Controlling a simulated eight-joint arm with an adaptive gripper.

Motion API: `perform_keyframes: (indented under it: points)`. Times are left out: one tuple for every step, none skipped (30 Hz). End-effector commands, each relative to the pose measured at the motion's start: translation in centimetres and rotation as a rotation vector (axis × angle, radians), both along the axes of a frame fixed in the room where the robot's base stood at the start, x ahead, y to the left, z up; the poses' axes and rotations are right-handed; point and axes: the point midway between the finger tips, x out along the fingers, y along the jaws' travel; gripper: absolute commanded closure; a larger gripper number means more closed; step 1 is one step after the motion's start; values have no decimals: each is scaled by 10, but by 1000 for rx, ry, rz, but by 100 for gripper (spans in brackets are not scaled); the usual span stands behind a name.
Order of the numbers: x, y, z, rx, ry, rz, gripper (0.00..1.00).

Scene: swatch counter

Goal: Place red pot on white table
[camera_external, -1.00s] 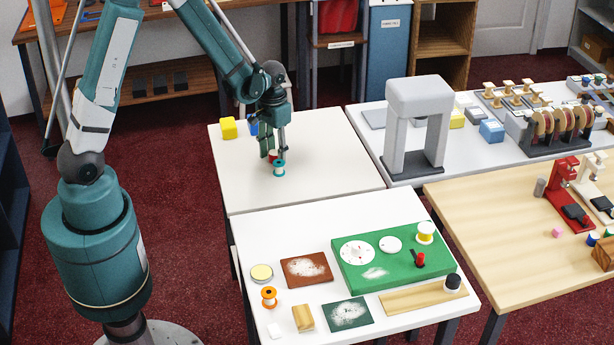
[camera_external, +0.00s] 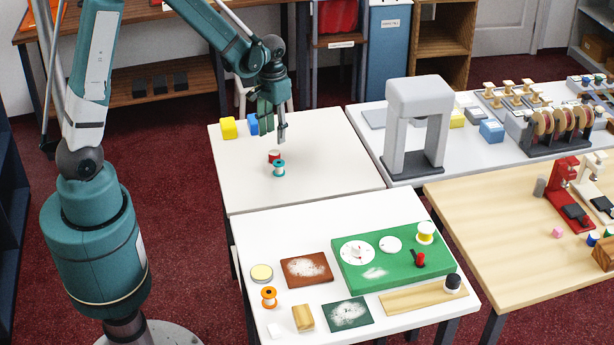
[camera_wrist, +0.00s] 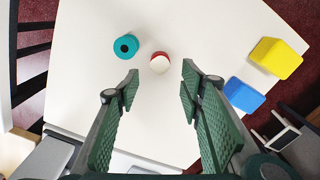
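The red pot (camera_external: 274,156) is a small red piece with a pale top, standing on the white table (camera_external: 235,180) at the back left. A teal spool (camera_external: 279,169) stands close beside it, nearer the camera. In the wrist view the red pot (camera_wrist: 160,63) shows just beyond the gap between my fingertips, with the teal spool (camera_wrist: 126,46) to its left. My gripper (camera_external: 274,128) is above the pot and apart from it. In the wrist view its green fingers (camera_wrist: 160,82) are spread wide with nothing between them.
A yellow block (camera_external: 228,128) and a blue block (camera_external: 253,124) sit at that table's back-left edge. A second white table (camera_external: 285,230) in front holds a green board (camera_external: 350,270), an orange spool (camera_external: 268,297) and other items. A grey arch (camera_external: 419,100) stands to the right.

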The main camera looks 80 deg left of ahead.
Motion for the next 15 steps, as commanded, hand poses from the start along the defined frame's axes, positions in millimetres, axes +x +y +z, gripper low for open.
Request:
perform_keyframes:
  points:
    - [0,0,7,0,0,0,62]
    - [0,0,11,0,0,0,62]
    - [0,0,15,0,0,0,62]
    - [0,0,18,0,0,0,62]
    - [0,0,21,0,0,0,62]
    - [0,0,24,0,0,0,62]
    - [0,0,26,0,0,0,62]
    - [0,0,28,0,0,0,62]
    - [0,0,30,0,0,0,62]
    - [0,0,31,0,0,0,62]
    - [0,0,32,0,0,0,62]
    - [0,0,33,0,0,0,62]
    - [0,0,34,0,0,0,62]
    - [0,0,34,0,0,0,62]
    - [0,0,35,0,0,0,62]
